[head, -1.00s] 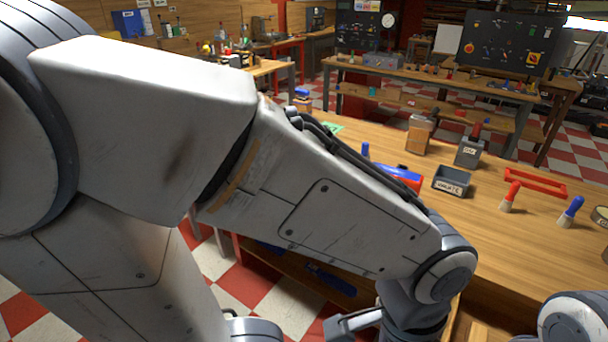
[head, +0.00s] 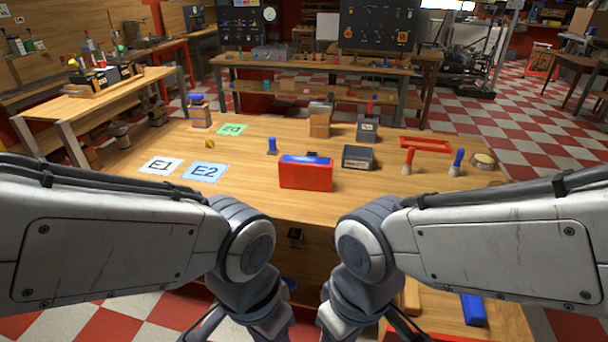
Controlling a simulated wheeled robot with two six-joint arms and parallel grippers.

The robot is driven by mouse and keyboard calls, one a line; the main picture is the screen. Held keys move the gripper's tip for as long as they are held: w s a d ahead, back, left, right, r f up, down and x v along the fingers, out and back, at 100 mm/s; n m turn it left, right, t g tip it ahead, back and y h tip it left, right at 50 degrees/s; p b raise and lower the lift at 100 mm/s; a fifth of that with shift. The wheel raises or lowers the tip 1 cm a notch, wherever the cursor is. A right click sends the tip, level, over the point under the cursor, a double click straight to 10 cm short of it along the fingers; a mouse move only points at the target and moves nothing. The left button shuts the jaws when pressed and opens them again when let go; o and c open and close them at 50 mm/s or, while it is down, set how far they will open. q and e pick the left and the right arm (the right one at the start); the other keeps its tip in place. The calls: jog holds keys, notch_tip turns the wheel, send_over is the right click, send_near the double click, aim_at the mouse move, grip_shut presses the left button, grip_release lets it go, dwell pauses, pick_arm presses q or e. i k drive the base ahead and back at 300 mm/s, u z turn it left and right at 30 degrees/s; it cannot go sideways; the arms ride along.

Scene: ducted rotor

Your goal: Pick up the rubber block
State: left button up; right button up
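I cannot tell for certain which thing is the rubber block. A red block-shaped thing with a blue top (head: 306,172) stands near the middle front of the wooden table. A blue block (head: 472,310) lies low at the right, below the tabletop, and a small yellow block (head: 209,143) sits on the table's left part. My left gripper (head: 262,326) and my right gripper (head: 350,326) are at the bottom edge, in front of the table and below its top. Both are largely cut off, so their fingers cannot be judged. Neither touches anything on the table.
The table (head: 240,185) holds cards marked E1 (head: 160,166) and E2 (head: 205,172), a green card (head: 231,130), a grey bin (head: 358,157), a red frame (head: 425,144), and red-handled (head: 408,160) and blue-handled (head: 457,162) brushes. Its left front is clear.

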aim_at(473, 309)
jog(key=z, duration=1.6)
jog(key=i, duration=0.7)
jog(key=u, duration=1.3)
